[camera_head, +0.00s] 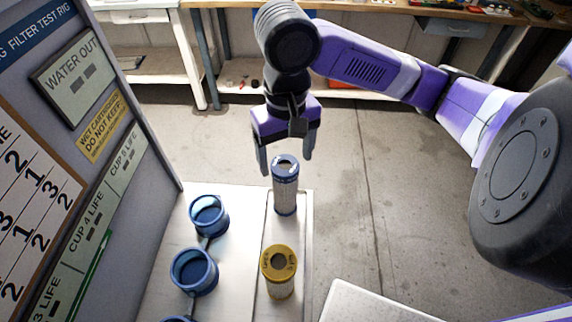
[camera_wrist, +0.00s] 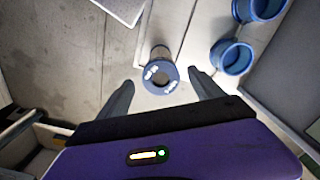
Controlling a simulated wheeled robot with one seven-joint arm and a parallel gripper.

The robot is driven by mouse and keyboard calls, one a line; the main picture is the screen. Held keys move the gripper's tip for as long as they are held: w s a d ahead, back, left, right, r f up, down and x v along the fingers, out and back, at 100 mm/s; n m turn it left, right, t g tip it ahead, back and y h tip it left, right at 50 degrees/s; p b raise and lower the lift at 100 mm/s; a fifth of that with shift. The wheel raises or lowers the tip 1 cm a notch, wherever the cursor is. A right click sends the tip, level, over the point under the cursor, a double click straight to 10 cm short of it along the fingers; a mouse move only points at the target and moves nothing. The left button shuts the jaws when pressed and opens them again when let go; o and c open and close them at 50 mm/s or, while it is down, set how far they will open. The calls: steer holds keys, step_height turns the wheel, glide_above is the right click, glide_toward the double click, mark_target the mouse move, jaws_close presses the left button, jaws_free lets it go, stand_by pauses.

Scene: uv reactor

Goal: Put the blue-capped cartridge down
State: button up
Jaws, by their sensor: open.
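The blue-capped cartridge (camera_head: 285,183) stands upright on a pale strip along the right edge of the bench in the head view. Its blue ring cap with white marks also shows in the wrist view (camera_wrist: 160,80). My gripper (camera_head: 285,165) is open above and around the cartridge's top. In the wrist view, the fingers of my gripper (camera_wrist: 160,92) are spread either side of the cap, with a gap on each side. The lower end of the cartridge appears to rest on the strip.
A yellow-capped cartridge (camera_head: 279,270) stands on the same strip, nearer. Blue cups (camera_head: 209,216) and (camera_head: 194,272) are fixed to the bench (camera_head: 240,280) on the left. A labelled panel (camera_head: 75,150) rises at the left. Floor is open to the right.

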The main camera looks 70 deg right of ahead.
steer(key=shift+r, duration=1.2)
